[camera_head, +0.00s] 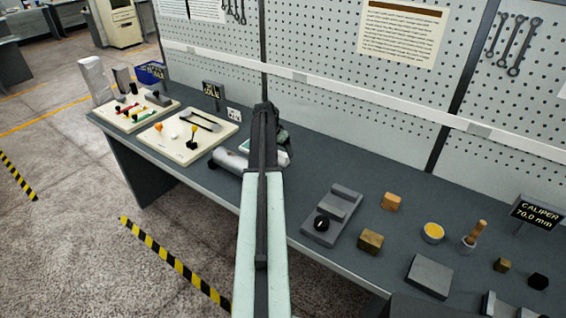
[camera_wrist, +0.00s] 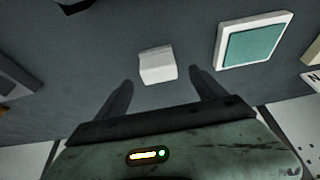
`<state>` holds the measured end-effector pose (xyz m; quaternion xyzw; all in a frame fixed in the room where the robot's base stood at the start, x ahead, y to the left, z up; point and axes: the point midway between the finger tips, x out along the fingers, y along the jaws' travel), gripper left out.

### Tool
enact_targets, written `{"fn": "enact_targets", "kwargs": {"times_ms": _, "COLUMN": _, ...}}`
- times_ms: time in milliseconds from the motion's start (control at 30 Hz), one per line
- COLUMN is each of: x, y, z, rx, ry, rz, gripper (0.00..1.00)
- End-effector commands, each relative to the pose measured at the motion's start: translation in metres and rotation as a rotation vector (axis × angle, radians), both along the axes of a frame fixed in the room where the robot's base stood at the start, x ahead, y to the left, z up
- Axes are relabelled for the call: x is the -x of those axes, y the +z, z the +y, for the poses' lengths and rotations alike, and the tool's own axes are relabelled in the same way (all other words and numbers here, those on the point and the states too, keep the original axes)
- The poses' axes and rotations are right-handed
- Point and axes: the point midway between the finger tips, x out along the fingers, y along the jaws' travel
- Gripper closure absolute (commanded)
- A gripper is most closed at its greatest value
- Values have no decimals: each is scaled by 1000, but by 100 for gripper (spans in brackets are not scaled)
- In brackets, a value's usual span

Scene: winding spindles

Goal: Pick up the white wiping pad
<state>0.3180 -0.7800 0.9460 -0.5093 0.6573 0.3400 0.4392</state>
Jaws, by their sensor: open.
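The white wiping pad (camera_wrist: 157,66) is a small white block lying on the dark grey bench top in the wrist view. My gripper (camera_wrist: 161,76) is open, with one dark finger to the left of the pad and one to the right. The fingertips are at the pad's near side, with gaps showing beside it. Whether they are down at its height I cannot tell. In the head view my arm hides the pad, and my gripper is mostly hidden too.
A white-framed teal square (camera_wrist: 254,42) lies right of the pad in the wrist view. In the head view, a silver cylinder (camera_head: 228,160) lies left of my arm, beyond it a cream tray (camera_head: 213,139). A grey stepped block (camera_head: 333,214) stands to the right. A pegboard rises behind.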

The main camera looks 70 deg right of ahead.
Motion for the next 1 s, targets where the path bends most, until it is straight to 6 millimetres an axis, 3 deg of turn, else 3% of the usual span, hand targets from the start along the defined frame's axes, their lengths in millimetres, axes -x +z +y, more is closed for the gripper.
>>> {"fn": "enact_targets", "kwargs": {"times_ms": 300, "x": 4, "y": -50, "z": -13, "rx": 0, "ry": 0, "rz": 0, "gripper": 20}}
{"fn": "enact_targets", "kwargs": {"times_ms": 567, "x": 6, "y": -47, "z": -15, "rx": 0, "ry": -1, "rz": 0, "gripper": 20}}
{"fn": "enact_targets", "kwargs": {"times_ms": 800, "x": 6, "y": -47, "z": -15, "rx": 0, "ry": -1, "rz": 0, "gripper": 86}}
{"fn": "enact_targets", "kwargs": {"times_ms": 1000, "x": 6, "y": -47, "z": -15, "rx": 0, "ry": -2, "rz": 0, "gripper": 86}}
